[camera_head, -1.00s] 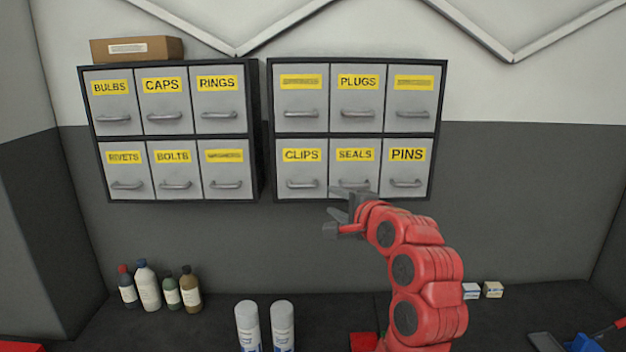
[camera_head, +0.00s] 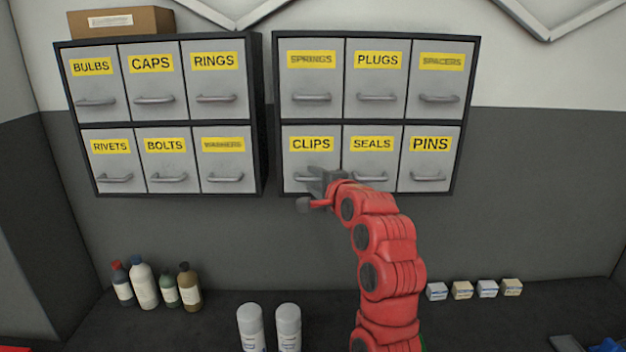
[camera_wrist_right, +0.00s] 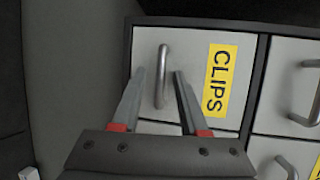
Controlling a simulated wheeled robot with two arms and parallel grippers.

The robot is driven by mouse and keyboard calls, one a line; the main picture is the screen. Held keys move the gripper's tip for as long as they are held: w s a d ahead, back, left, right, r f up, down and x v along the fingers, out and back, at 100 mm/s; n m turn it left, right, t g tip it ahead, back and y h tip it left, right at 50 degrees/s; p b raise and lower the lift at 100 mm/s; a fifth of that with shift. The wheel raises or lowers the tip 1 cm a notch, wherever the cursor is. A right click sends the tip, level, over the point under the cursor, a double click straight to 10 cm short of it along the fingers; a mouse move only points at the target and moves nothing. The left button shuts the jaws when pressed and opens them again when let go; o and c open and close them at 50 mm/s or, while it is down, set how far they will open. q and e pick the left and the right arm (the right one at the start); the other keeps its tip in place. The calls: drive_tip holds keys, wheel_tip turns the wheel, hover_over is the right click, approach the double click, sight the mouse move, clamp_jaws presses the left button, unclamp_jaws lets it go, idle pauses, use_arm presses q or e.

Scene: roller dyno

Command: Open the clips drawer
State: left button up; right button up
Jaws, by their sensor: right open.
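The clips drawer (camera_head: 311,155) is the lower-left drawer of the right-hand cabinet and looks closed. It has a yellow CLIPS label and a metal bar handle, partly hidden by my gripper in the head view. My right gripper (camera_head: 312,188) is at this handle. In the right wrist view the two fingers of the gripper (camera_wrist_right: 158,88) are open, one on each side of the clips handle (camera_wrist_right: 162,75), with no clear contact. The handle runs upright in that view, beside the CLIPS label (camera_wrist_right: 217,80). My left gripper is not in view.
The seals drawer (camera_head: 371,146) and pins drawer (camera_head: 430,147) lie right of it, and the springs drawer (camera_head: 311,75) is above. Another cabinet (camera_head: 262,110) hangs to the left. Bottles (camera_head: 143,285), spray cans (camera_head: 288,325) and small boxes (camera_head: 487,288) stand on the bench below.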

drive_tip(key=shift+s+r, duration=0.1)
drive_tip(key=shift+s, duration=0.05)
drive_tip(key=shift+s, duration=0.1)
drive_tip(key=shift+c, duration=0.9)
clamp_jaws()
